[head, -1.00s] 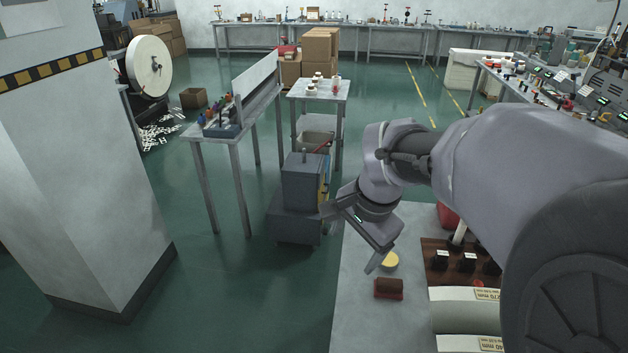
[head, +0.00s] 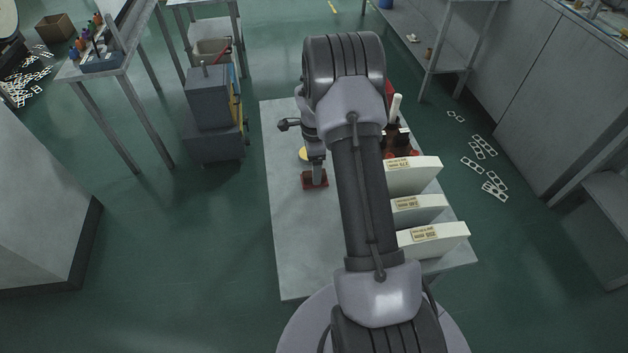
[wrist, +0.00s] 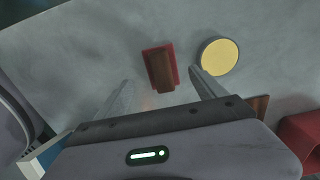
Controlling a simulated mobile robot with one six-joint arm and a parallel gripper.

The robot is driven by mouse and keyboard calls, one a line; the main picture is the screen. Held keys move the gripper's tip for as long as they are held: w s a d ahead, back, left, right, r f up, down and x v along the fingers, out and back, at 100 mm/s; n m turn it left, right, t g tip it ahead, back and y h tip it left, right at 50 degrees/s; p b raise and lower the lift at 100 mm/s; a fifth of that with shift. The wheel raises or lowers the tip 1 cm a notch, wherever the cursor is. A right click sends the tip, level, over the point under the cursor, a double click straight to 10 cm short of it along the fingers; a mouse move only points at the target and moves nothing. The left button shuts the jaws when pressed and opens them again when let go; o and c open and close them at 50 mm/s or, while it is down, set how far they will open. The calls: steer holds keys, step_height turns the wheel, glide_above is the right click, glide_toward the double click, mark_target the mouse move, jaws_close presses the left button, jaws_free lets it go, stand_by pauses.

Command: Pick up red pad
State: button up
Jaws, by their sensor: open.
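The red pad (head: 308,184) lies on the grey table, below my gripper (head: 317,170) in the head view, which partly covers it. In the wrist view the red pad (wrist: 174,52) shows as a flat red base with a brown raised block on top. My gripper (wrist: 162,80) is open, one finger to each side and nearer the camera. The pad shows in line with the gap between the fingertips. Nothing is held, and I see no contact between the fingers and the pad.
A yellow-topped round pad (wrist: 219,56) lies close to the right finger in the wrist view. A red object (wrist: 300,140) is at the lower right. In the head view, several white blocks with labels (head: 420,235) stand on the table's right side. The table's left part (head: 290,240) is clear.

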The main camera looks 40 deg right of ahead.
steer(key=f+b, duration=0.2)
steer(key=f, duration=0.3)
steer(key=shift+d+f, duration=0.2)
steer(key=shift+r, duration=0.15)
steer(key=c, duration=1.5)
step_height(320, 180, up, 10)
steer(key=p, duration=0.3)
